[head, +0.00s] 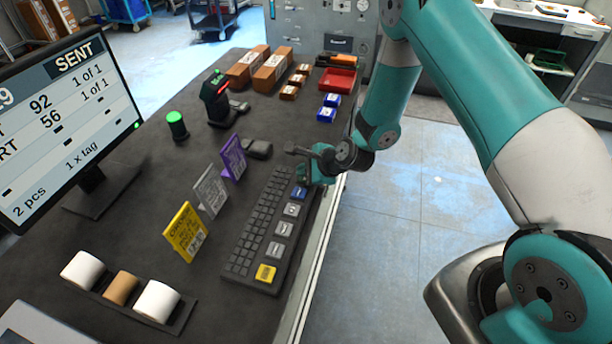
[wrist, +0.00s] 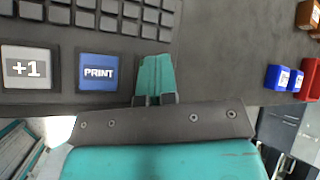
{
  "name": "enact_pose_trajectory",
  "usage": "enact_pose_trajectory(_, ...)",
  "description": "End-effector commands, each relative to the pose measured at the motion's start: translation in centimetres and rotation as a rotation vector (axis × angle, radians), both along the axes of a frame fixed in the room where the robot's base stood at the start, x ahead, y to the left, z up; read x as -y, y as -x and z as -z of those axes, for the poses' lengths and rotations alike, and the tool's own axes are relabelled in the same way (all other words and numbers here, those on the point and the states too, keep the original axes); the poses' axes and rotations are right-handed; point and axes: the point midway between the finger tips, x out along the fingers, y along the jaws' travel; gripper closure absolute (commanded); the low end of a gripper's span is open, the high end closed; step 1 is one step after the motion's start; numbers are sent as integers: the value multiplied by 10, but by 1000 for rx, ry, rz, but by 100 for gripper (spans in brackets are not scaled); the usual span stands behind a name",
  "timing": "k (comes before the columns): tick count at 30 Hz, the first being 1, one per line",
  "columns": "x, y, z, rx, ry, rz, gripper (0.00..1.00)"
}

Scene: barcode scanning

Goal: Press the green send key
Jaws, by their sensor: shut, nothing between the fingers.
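The dark keyboard (head: 238,262) lies along the right edge of the desk, with a column of large keys on its right side. The blue PRINT key (head: 299,193) is at the far end of the visible column; it also shows in the wrist view (wrist: 99,72), beside the grey +1 key (wrist: 28,68). No green send key can be made out. My gripper (head: 304,178) is shut and empty over the keyboard's far end. In the wrist view its teal fingertips (wrist: 156,62) are just right of PRINT and hide what is beneath. I cannot tell whether they touch.
The monitor (head: 65,120) at left reads SENT. Yellow, grey and purple cards (head: 186,232) stand left of the keyboard. A green-topped cylinder (head: 176,125), a scanner (head: 216,100), brown boxes (head: 270,72), blue bins (head: 328,107) and a red tray (head: 337,80) stand farther back.

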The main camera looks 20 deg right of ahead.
Motion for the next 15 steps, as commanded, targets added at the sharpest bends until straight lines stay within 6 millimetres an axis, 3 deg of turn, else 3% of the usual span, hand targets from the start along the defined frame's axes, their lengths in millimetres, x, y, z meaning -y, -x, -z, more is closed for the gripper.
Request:
enact_pose_trajectory(6,0,0,-13,-1,1,0,100)
enact_pose_trajectory(15,0,0,-14,-1,0,-1,100)
